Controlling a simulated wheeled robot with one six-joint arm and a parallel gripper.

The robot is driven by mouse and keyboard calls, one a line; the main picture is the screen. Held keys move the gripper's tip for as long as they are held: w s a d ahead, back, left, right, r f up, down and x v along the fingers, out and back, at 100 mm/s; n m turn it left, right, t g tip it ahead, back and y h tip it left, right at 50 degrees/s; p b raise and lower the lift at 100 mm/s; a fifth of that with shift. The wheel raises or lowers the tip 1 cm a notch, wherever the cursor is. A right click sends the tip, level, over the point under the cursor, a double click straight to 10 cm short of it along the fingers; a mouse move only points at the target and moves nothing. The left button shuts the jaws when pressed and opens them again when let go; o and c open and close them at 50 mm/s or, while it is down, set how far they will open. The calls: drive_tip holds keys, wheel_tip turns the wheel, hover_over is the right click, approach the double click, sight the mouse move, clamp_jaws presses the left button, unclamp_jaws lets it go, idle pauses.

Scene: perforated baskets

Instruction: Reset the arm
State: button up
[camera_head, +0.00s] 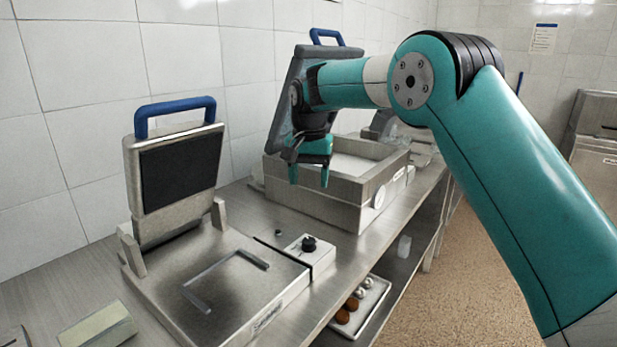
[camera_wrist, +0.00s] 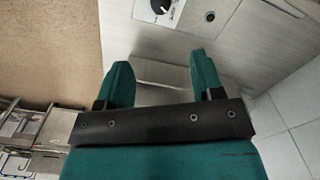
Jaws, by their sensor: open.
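My gripper (camera_head: 309,173) is at the end of the teal arm, pointing down beside and in front of the far appliance in the head view. Its two teal fingers are apart with nothing between them. In the wrist view the open fingers (camera_wrist: 160,82) point toward the counter, with a white panel and black knob (camera_wrist: 163,6) beyond them. The arm reaches in from the right side of the head view, bent at the elbow above the counter.
A steel press (camera_head: 225,290) with its blue-handled lid raised stands at the left. A box-shaped appliance (camera_head: 345,215) with a raised lid sits behind it. A knob box (camera_head: 307,257) lies between them. A tray (camera_head: 372,322) with several round items is below. Open floor lies right.

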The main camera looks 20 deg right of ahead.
drive_tip(key=shift+r, duration=0.2)
drive_tip(key=s+a+r+n+y, duration=0.1)
drive_tip(key=s+r+n, duration=0.15)
drive_tip(key=s, duration=0.55)
drive_tip(key=s+a+r+n+y, duration=0.15)
drive_tip(key=s+n, duration=0.25)
drive_tip(key=s, duration=0.5)
drive_tip(key=s+a+f+n+y, duration=0.1)
drive_tip(key=s+n, duration=0.2)
drive_tip(key=s, duration=0.8)
drive_tip(key=s+a+f+n, duration=0.1)
drive_tip(key=s+f+n, duration=0.1)
drive_tip(key=s, duration=0.9)
drive_tip(key=shift+n+y, duration=0.35)
drive_tip(key=shift+n, duration=0.3)
